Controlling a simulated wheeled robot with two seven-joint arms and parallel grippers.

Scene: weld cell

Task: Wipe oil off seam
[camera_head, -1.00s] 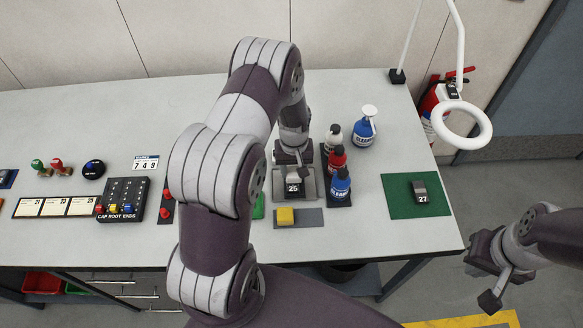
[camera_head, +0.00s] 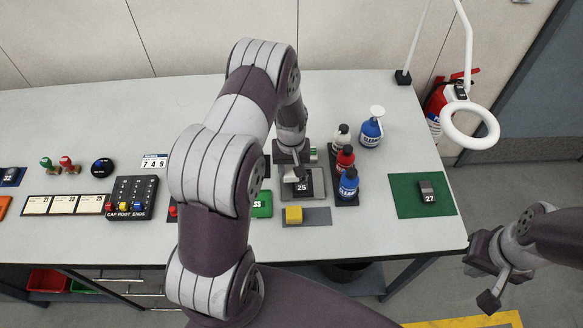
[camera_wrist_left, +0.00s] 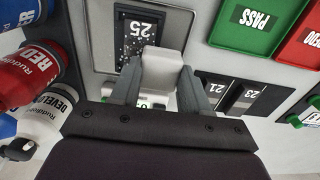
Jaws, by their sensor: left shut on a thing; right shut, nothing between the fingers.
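The dark weld coupon marked 25 (camera_head: 302,188) lies on a grey plate (camera_head: 320,180) near the table's front. In the left wrist view the coupon (camera_wrist_left: 130,35) shows pale specks; the near part is hidden. My left gripper (camera_head: 298,177) is at the coupon's rear edge, in front of part of it. In the left wrist view my left gripper (camera_wrist_left: 165,88) is shut on a small white block (camera_wrist_left: 163,65), whose end overlaps the coupon; I cannot tell whether they touch. My right gripper (camera_head: 477,260) is shut and empty, off the table's right edge.
White, red and blue bottles (camera_head: 345,158) stand in a dark rack right of the plate. A blue pump bottle (camera_head: 371,130) is behind. A yellow block (camera_head: 294,214) sits in front. Coupon 27 (camera_head: 427,192) lies on a green mat (camera_head: 405,207). A lamp ring (camera_head: 469,125) overhangs the right.

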